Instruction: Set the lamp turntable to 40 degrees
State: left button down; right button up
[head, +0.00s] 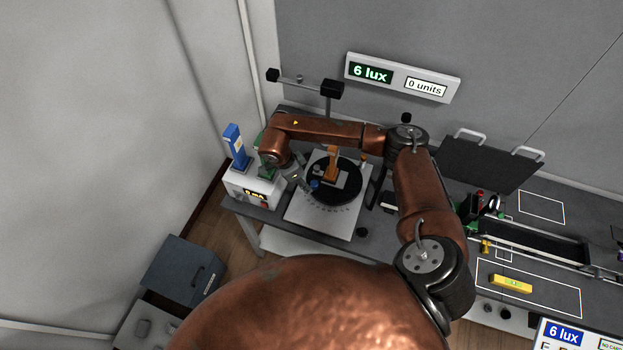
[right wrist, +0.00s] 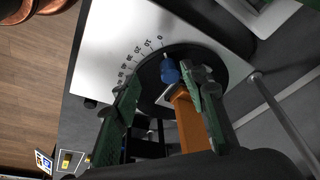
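The lamp turntable is a black disc (head: 349,193) on a white plate (head: 318,222) with an angle scale along its near edge. An orange lamp post (head: 331,163) stands on the disc. A blue knob (head: 316,184) is at the disc's rim; in the right wrist view the knob (right wrist: 169,72) lies near the 0 end of the scale. My right gripper (right wrist: 163,84) is open, its green fingers spread on either side of the knob and the orange post (right wrist: 188,120). Contact with the knob cannot be made out. My left gripper is not in view.
A wall display (head: 402,77) reads 6 lux and 0 units. A white supply box (head: 252,186) with a blue device (head: 236,146) stands left of the turntable. A black rail (head: 525,241) and a yellow level (head: 511,284) lie to the right.

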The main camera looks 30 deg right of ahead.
aim_at(314, 183)
jog(key=shift+h, duration=0.4)
jog(key=shift+w+d+f+p, duration=0.1)
jog(key=shift+d+f+p, duration=0.1)
jog(key=shift+d+f, duration=0.75)
jog(key=shift+w+d+f+p, duration=0.1)
jog(key=shift+d+f+p, duration=0.15)
jog(key=shift+d+f, duration=0.7)
jog(key=shift+w+d+f+p, duration=0.1)
jog(key=shift+d+f+p, duration=0.1)
jog(key=shift+d+f, duration=0.75)
jog(key=shift+a+f, duration=0.3)
jog(key=shift+f, duration=0.05)
grip_shut()
